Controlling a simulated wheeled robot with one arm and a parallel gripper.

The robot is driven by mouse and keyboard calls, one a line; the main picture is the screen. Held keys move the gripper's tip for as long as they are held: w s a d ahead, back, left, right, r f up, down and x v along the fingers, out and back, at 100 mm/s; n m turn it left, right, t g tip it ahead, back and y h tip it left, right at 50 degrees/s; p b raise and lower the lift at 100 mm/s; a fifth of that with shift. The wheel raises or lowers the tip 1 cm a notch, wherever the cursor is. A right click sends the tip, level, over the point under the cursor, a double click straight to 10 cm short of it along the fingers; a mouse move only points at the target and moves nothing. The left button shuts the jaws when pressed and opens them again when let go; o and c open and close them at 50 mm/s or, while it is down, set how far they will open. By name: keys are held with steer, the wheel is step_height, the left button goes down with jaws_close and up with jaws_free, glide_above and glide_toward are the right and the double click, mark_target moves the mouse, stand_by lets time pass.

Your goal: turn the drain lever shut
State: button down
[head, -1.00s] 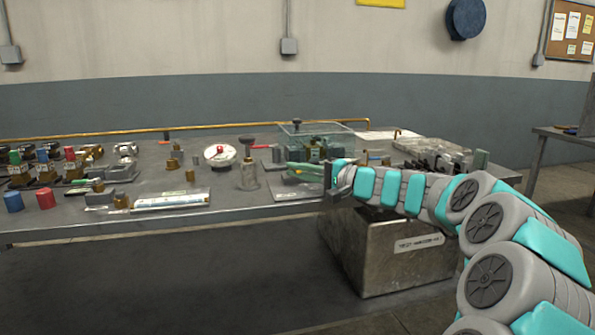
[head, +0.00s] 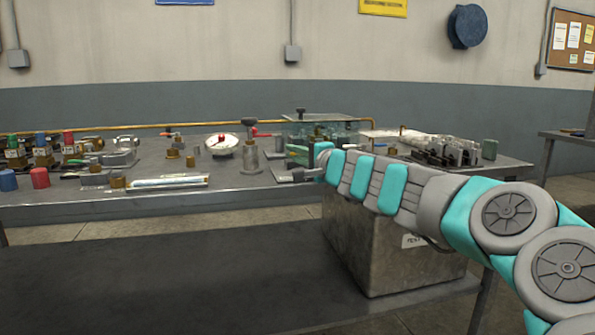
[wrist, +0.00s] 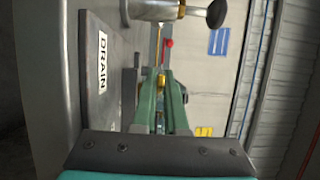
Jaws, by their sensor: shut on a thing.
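My gripper (wrist: 161,80) has two green fingers that close toward each other in the wrist view. Between their tips is a small brass-coloured piece, which I take to be the drain lever (wrist: 161,83); most of it is hidden by the fingers. A white DRAIN label (wrist: 103,58) is on the dark plate (wrist: 98,95) left of the fingers. In the head view my gripper (head: 299,158) is over the right part of the bench, and the arm hides much of the lever's surroundings. The lever's angle cannot be told.
A metal cylinder (wrist: 152,10) with a black knob (wrist: 216,14) is close beyond the fingertips. A red knob (wrist: 168,43) is nearby. A metal cabinet (head: 365,245) is below.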

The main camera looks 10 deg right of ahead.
steer(key=m+h+b, duration=0.1)
steer(key=a+m+t+h+b, duration=0.1)
steer(key=h, duration=0.1)
steer(key=shift+w+f, duration=0.15)
steer(key=shift+f, duration=0.05)
steer(key=shift+w+a+r+m+h+b, duration=0.15)
steer(key=shift+m+h+b, duration=0.35)
steer(key=shift+m+h, duration=0.5)
steer(key=h, duration=0.2)
steer(key=m+h, duration=0.1)
steer(key=shift+w+a+r, duration=0.1)
steer(key=shift+w+a, duration=0.15)
steer(key=shift+a, duration=0.05)
steer(key=m+h+p, duration=0.2)
steer(key=h, duration=0.1)
steer(key=shift+w+a+r, duration=0.2)
steer(key=shift+w, duration=0.1)
steer(key=m+g+h+p, duration=0.1)
steer(key=h+p, duration=0.1)
steer(key=w+m+g+h+p, duration=0.1)
steer(key=shift+a+m+h+p, duration=0.2)
steer(key=shift+m+h+p, duration=0.2)
steer(key=m+g+h+p, duration=0.1)
steer(key=h+p, duration=0.1)
steer(key=w+m+g+h+p, duration=0.1)
steer(key=m+g+h+p, duration=0.1)
steer(key=shift+d+f, duration=0.1)
steer(key=shift+f, duration=0.05)
steer(key=shift+m+h, duration=0.3)
